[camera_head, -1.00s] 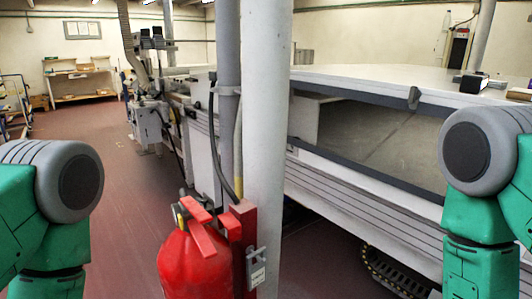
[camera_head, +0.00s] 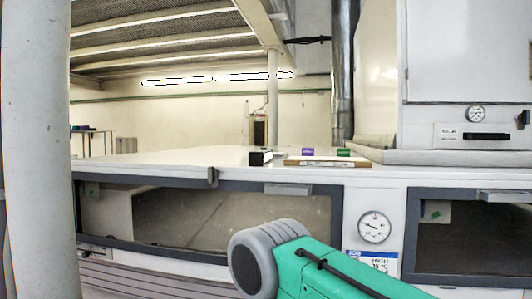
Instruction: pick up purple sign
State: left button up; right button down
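A small purple block-like thing (camera_head: 308,151), which looks like the purple sign, stands on the white top of the long machine (camera_head: 200,158). It is at or just behind a flat tan-edged board or tray (camera_head: 314,161); I cannot tell whether it rests on it. A small green piece (camera_head: 344,152) is to its right. Neither of my grippers is in view. Only a green and grey link of one of my arms shows at the bottom, below and in front of the machine top.
A black box-shaped object (camera_head: 260,158) lies left of the board. A thick pale pillar (camera_head: 35,150) stands at the left. A white cabinet with a gauge (camera_head: 477,113) rises at the right. The left part of the machine top is clear.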

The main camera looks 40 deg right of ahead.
aim_at(305, 151)
jog(key=z, duration=1.1)
